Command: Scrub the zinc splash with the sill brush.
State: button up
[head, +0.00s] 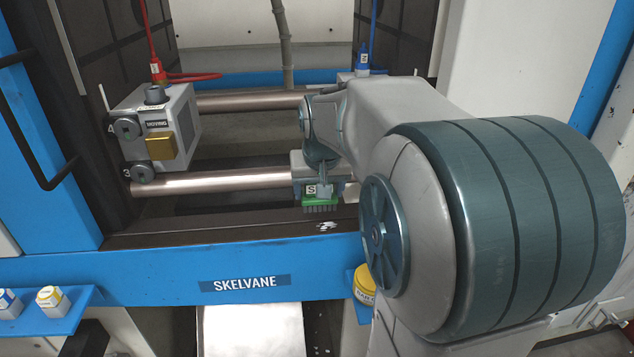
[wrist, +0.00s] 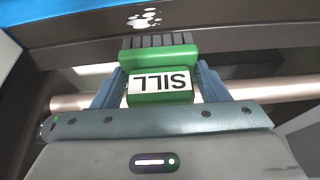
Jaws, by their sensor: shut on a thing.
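The sill brush is a green block with dark bristles and a white label. In the wrist view the brush (wrist: 160,88) sits between the two fingers of my gripper (wrist: 162,85), its label reading SILL upside down. My gripper is shut on it. In the head view the brush (head: 320,201) hangs below my gripper (head: 318,188), bristles down, just above or at the dark sill; contact cannot be told. The zinc splash (head: 327,226) is a small silvery patch on the sill, just in front of the brush. It also shows in the wrist view (wrist: 145,18), apart from the bristles.
The dark sill (head: 180,234) runs above the blue SKELVANE beam (head: 150,275). Behind it are a tie bar (head: 220,183) and the grey MOVING die block (head: 180,120). A blue shelf (head: 70,317) with small containers is at lower left. A yellow container (head: 364,287) is partly hidden by my arm.

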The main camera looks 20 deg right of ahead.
aim_at(318, 209)
notch_tip(318, 209, down, 5)
jog(key=b, duration=0.3)
jog(key=shift+f, duration=0.2)
jog(key=shift+d+f, duration=0.15)
jog(key=shift+d, duration=0.3)
jog(key=shift+c, duration=0.4)
jog(key=d, duration=0.1)
jog(key=s+d, duration=0.1)
jog(key=d, duration=0.1)
jog(key=shift+s+p, duration=0.1)
jog(key=shift+p, duration=0.25)
jog(key=a, duration=0.2)
jog(key=w+a, duration=0.1)
jog(key=a, duration=0.1)
jog(key=shift+f+b, duration=0.1)
jog(key=shift+b, duration=0.25)
jog(key=r, duration=0.1)
jog(key=r+p, duration=0.1)
jog(key=shift+w+a+r, duration=0.1)
jog(key=shift+w+r, duration=0.15)
jog(key=shift+r, duration=0.15)
jog(key=shift+p+v, duration=0.75)
jog(key=shift+w+r+p, duration=0.15)
jog(key=shift+r+p, duration=1.3)
jog(key=shift+r, duration=0.7)
jog(key=shift+f, duration=0.1)
